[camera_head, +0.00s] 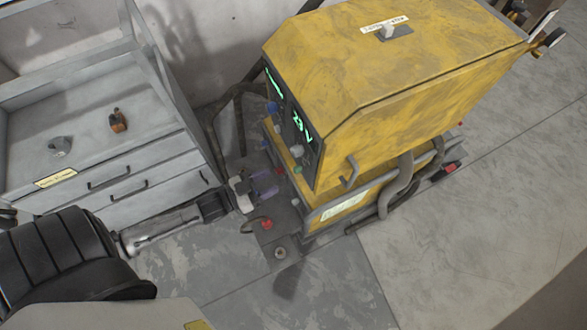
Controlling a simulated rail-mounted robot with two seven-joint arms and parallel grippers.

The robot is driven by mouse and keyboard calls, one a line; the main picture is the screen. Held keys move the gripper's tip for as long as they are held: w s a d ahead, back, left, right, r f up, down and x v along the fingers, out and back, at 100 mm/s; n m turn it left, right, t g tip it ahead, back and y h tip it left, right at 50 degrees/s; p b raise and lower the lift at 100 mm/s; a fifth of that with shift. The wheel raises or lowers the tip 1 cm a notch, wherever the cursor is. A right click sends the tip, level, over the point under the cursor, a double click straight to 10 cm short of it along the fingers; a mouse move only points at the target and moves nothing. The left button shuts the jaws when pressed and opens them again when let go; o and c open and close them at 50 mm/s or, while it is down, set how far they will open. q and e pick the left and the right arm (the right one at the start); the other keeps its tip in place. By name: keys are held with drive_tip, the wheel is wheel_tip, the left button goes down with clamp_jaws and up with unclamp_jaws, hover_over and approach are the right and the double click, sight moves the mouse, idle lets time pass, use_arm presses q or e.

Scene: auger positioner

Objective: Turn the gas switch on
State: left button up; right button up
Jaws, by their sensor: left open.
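A large yellow machine (400,75) stands at centre right, with a dark front panel showing green displays (301,124). On its front are a blue knob (271,107), a pale knob (296,151) and, lower down, small red and green parts. A white switch-like part (388,31) sits by a label on its top. I cannot tell which of these is the gas switch. My left gripper (268,184) is open, its two purplish fingers pointing at the lower front of the machine. I cannot tell whether they touch anything. My right gripper is not in view.
A grey drawer cabinet (120,185) stands at the left with small items on its top. A red knob-like part (266,224) lies low in front of the machine. Thick hoses (398,185) run along the machine's right side. The floor at right is clear.

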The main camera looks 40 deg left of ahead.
sight(298, 169)
use_arm(q)
drive_tip(key=x, duration=0.8)
drive_tip(key=shift+w, duration=0.25)
clamp_jaws()
